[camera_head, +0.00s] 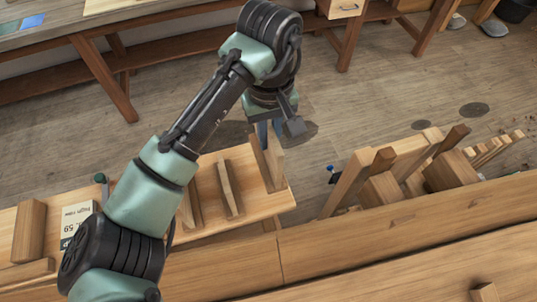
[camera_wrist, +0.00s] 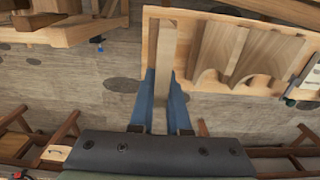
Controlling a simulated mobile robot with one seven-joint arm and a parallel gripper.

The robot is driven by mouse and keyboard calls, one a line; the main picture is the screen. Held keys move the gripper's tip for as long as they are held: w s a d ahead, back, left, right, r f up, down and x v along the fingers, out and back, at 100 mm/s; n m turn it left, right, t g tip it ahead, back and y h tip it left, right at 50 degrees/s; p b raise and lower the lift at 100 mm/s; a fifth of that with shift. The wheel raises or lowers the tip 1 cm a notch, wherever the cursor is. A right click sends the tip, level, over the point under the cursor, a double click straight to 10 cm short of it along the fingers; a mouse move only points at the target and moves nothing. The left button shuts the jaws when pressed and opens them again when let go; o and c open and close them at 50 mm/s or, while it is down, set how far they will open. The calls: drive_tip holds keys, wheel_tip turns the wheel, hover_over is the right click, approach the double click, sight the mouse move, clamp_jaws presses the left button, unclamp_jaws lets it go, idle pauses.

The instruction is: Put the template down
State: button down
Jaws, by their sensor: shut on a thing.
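My gripper (camera_wrist: 161,88) has its blue fingers closed on a pale wooden piece, which I take to be the template (camera_wrist: 167,48). In the head view my gripper (camera_head: 264,130) is over the right end of a wooden board (camera_head: 285,203), and the template (camera_head: 276,160) hangs below it, roughly upright. A darker wooden piece (camera_head: 260,165) stands close beside it. I cannot tell whether the template touches the board. In the wrist view two wavy-edged wooden pieces (camera_wrist: 218,48) (camera_wrist: 268,58) are on the board, right of the template.
More upright wooden pieces (camera_head: 229,190) stand on the board, with a printed card (camera_head: 76,222) toward its left end. A rack of wooden blocks and tools (camera_head: 383,188) stands to the right, past a gap. A long bench (camera_head: 410,225) runs along the front. The floor behind shows free room.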

sight(269, 160)
wheel_tip(269, 160, down, 8)
drive_tip(key=shift+s+r+p, duration=0.15)
drive_tip(key=shift+r+p, duration=0.05)
drive_tip(key=shift+p, duration=0.6)
drive_tip(key=shift+f, duration=0.15)
drive_tip(key=c, duration=0.9)
unclamp_jaws()
